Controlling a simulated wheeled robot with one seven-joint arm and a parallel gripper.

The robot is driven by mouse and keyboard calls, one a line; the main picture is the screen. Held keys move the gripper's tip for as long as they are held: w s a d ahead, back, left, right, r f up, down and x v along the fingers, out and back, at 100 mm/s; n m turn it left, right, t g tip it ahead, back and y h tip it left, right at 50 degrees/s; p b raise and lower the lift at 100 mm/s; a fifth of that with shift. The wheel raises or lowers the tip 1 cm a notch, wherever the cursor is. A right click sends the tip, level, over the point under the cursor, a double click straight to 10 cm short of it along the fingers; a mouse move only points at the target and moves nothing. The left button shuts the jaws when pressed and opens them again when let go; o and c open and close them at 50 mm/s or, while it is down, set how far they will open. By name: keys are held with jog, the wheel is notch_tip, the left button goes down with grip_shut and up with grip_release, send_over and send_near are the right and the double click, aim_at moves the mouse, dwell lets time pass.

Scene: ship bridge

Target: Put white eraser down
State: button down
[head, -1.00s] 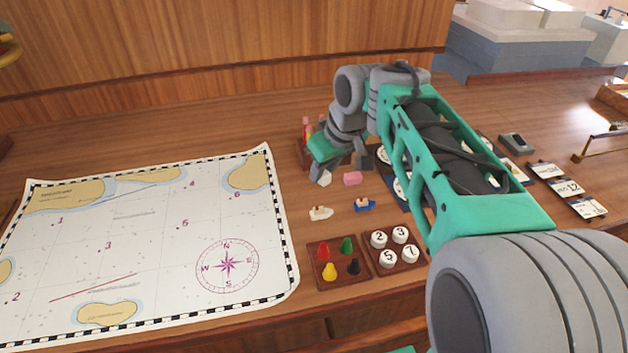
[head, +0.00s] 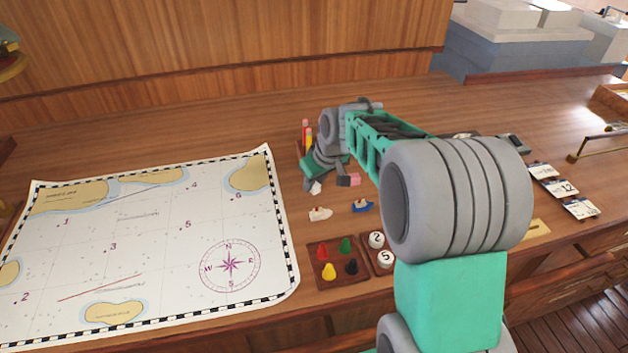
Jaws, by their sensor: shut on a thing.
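The white eraser (head: 316,187) shows as a small pale block at the tip of my gripper (head: 328,184), beside the chart's right edge. My gripper is shut on it, low over the wooden desk; whether the eraser touches the desk I cannot tell. My gripper's fingers and wrist partly hide it. A pink block (head: 354,180) lies just right of my gripper, very close to the dark finger.
The chart (head: 150,240) covers the left of the desk. A white boat (head: 320,213) and a blue boat (head: 362,206) lie in front of my gripper. A tray of coloured pawns (head: 318,252) and a tray of numbered discs (head: 370,262) are nearer. A holder with red and yellow sticks (head: 306,135) stands behind.

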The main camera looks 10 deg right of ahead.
jog(key=shift+f, duration=0.25)
jog(key=c, duration=1.2)
grip_release()
jog(key=shift+r, duration=0.1)
jog(key=shift+r, duration=0.35)
jog(key=b+v, duration=0.1)
jog(key=v, duration=1)
jog(key=shift+s+r, duration=0.2)
jog(key=shift+r, duration=0.1)
